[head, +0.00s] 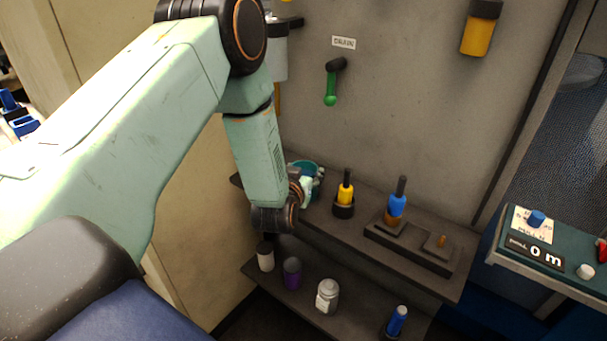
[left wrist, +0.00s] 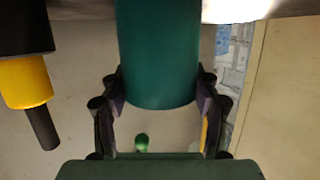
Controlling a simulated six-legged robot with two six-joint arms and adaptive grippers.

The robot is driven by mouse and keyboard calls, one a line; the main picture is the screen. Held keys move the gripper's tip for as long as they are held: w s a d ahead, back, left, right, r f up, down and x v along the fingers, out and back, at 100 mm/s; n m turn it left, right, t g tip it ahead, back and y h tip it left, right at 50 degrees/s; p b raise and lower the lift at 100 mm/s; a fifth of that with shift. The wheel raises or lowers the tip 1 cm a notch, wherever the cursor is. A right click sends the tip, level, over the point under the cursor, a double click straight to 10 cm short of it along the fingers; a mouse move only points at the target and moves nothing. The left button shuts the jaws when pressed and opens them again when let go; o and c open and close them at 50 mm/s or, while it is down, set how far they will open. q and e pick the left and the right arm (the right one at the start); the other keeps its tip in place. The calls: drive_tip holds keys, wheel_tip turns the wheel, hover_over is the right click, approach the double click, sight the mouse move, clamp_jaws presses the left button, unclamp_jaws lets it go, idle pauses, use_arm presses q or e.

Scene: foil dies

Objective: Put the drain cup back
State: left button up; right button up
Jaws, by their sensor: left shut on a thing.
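The drain cup is a teal cup (head: 303,166), partly hidden behind my left arm in the head view, at the left end of the upper shelf (head: 375,213). It fills the upper middle of the left wrist view (left wrist: 156,55). My left gripper (head: 309,184) is shut on it, with one dark finger pad on each side of the cup in the left wrist view (left wrist: 160,88). I cannot tell whether the cup touches the shelf. A green drain lever (head: 331,88) hangs on the wall below the DRAIN label (head: 344,42). My right gripper is not in view.
To the cup's right stand a yellow-handled tool (head: 345,190) and a blue-topped tool (head: 397,204). Several small containers, including a white jar (head: 327,296), stand on the lower shelf (head: 360,320). A control panel (head: 545,245) is at the right. The wall above the shelf is mostly clear.

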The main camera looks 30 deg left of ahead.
use_arm(q)
drive_tip(key=shift+w+d, duration=0.2)
drive_tip(key=shift+d, duration=0.05)
drive_tip(key=shift+f, duration=0.1)
drive_tip(key=o, duration=1.1)
drive_tip(key=shift+s+a, duration=0.15)
drive_tip(key=shift+c, duration=0.2)
drive_tip(key=shift+o, duration=1.2)
drive_tip(key=shift+s+r, duration=0.15)
drive_tip(key=shift+r, duration=0.1)
drive_tip(key=p+v, duration=0.1)
drive_tip(key=v, duration=1)
drive_tip(key=shift+s+d, duration=0.2)
drive_tip(key=shift+s, duration=0.1)
drive_tip(key=shift+r, duration=0.1)
